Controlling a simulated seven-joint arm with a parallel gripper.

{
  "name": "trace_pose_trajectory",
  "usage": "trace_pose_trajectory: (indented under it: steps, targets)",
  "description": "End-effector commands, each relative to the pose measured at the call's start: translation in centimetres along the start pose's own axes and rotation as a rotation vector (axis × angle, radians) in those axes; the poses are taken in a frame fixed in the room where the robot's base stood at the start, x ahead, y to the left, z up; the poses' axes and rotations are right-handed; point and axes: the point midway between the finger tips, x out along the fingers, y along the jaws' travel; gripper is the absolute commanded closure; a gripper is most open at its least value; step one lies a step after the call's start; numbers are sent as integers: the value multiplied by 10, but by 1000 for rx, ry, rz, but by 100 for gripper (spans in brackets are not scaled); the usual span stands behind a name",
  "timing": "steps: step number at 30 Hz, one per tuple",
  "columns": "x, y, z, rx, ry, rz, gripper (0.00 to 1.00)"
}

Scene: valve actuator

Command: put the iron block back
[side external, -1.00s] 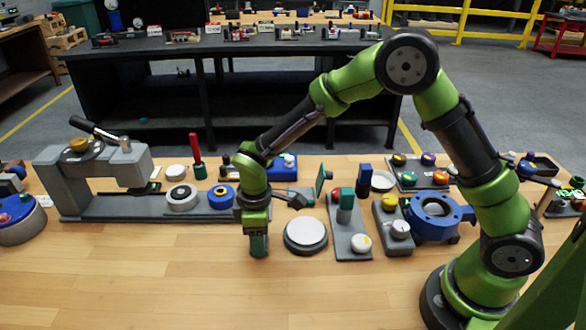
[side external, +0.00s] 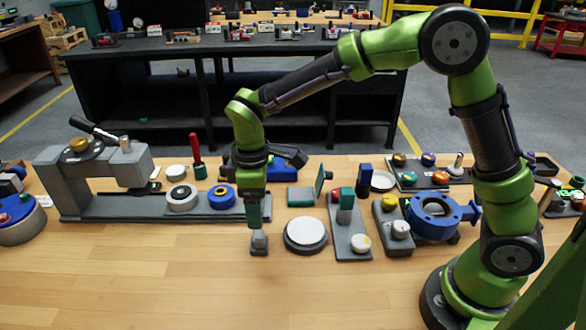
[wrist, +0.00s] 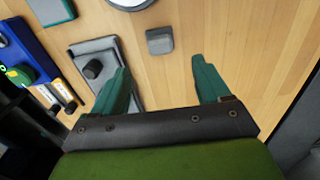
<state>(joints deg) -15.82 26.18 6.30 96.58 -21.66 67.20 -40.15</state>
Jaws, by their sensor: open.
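A small grey block (side external: 259,244), which I take to be the iron block, sits on the bare wooden table in front of the long grey rail's right end. It also shows in the wrist view (wrist: 160,41), lying beyond the fingertips. My gripper (side external: 254,221) points down just above the block. In the wrist view, the teal fingers of my gripper (wrist: 157,68) are spread apart with nothing between them.
A round plate with a white top (side external: 305,233) stands just right of the block. The long grey rail fixture (side external: 115,206) lies behind and left. Grey bases with knobs (side external: 352,237) and a blue ring fixture (side external: 432,215) stand further right. The front table is clear.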

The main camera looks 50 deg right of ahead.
Motion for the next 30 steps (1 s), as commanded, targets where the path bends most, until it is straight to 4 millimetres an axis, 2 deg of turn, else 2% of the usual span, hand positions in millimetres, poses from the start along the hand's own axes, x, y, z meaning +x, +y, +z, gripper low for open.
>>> trace_pose_trajectory:
  steps: [1, 7, 11, 15, 21, 27, 30]
  targets:
    - [-8, 0, -1, 0, 4, 2, 24]
    - [-28, 0, 2, 9, 7, 2, 24]
    - [-51, 4, 19, 96, 55, 16, 24]
    - [-91, 4, 60, 298, 171, 36, 24]
    - [-130, -7, 130, 643, 376, 36, 24]
    - [-140, -25, 184, 933, 568, 0, 24]
    - [-139, -31, 199, 1027, 634, -19, 24]
